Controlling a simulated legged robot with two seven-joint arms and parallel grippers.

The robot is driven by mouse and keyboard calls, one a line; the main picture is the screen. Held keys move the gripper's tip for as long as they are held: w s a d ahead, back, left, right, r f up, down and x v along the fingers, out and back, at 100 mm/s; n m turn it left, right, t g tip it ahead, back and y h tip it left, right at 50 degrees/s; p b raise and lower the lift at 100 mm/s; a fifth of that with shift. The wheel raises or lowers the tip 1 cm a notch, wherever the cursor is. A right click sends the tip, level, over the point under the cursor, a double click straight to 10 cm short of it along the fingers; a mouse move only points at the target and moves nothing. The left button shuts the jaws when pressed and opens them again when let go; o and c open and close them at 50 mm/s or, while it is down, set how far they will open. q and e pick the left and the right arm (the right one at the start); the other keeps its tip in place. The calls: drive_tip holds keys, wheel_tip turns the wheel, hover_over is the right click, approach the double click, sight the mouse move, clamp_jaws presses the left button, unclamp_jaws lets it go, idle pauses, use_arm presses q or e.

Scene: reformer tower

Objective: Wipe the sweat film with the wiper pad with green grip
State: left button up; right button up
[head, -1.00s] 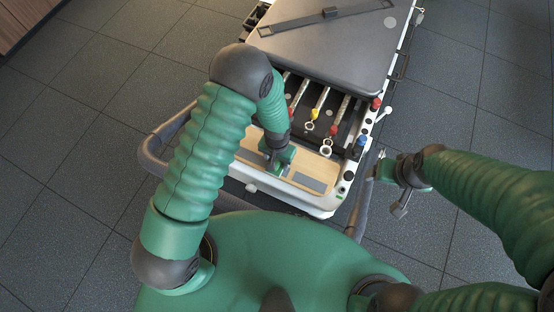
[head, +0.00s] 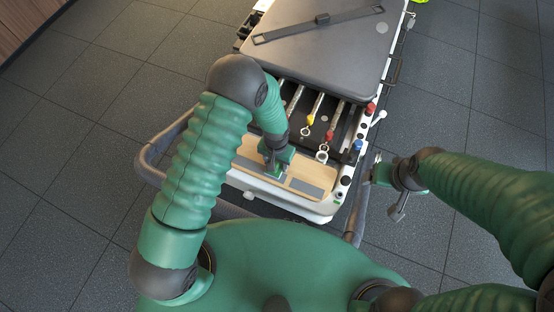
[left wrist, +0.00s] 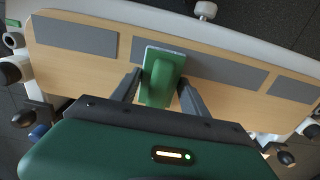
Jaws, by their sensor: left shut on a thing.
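The wiper pad with its green grip (left wrist: 160,78) is between the fingers of my left gripper (left wrist: 157,90) in the left wrist view. A pale plate edge shows under the grip. In the head view my left gripper (head: 275,168) is over the light wooden board, largely covering the wiper. The pad lies over the left part of the board's middle grey strip (left wrist: 232,72); whether it touches cannot be told. I cannot make out the sweat film. My right gripper (head: 375,168) hangs beside the bed frame, right of the board; its jaw opening is unclear.
The wooden board (head: 249,148) has grey strips and sits at the near end of a white-framed reformer. Springs with coloured ends (head: 310,120) and the dark padded carriage (head: 335,55) lie beyond. A grey curved rail (head: 150,150) runs at the left.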

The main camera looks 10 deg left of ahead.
use_arm(q)
drive_tip(key=shift+s+a+f+p, duration=0.1)
drive_tip(key=shift+s+a+p, duration=0.1)
drive_tip(key=shift+s, duration=0.4)
drive_tip(key=shift+s+a+p, duration=0.1)
drive_tip(key=shift+s+p, duration=0.05)
drive_tip(key=shift+s, duration=0.4)
drive_tip(key=shift+w+d, duration=0.2)
drive_tip(key=shift+w, duration=0.65)
drive_tip(key=shift+w+d, duration=0.15)
drive_tip(key=shift+w, duration=0.65)
drive_tip(key=shift+s+a+p, duration=0.15)
drive_tip(key=shift+s+p, duration=0.25)
drive_tip(key=shift+s, duration=0.45)
drive_tip(key=shift+s+a+p, duration=0.15)
drive_tip(key=shift+s+p, duration=0.2)
drive_tip(key=shift+s, duration=0.45)
drive_tip(key=shift+w+d+b, duration=0.15)
drive_tip(key=shift+w+b, duration=0.15)
drive_tip(key=shift+w, duration=0.35)
drive_tip(key=shift+w+d, duration=0.2)
drive_tip(key=shift+w, duration=0.8)
drive_tip(key=shift+s+a+r+p, duration=0.2)
drive_tip(key=shift+s+p, duration=0.2)
drive_tip(key=shift+s, duration=0.2)
drive_tip(key=shift+s+a+f+p, duration=0.1)
drive_tip(key=shift+s+p, duration=0.25)
drive_tip(key=shift+s, duration=0.45)
drive_tip(key=shift+s+f, duration=0.1)
drive_tip(key=shift+s, duration=0.15)
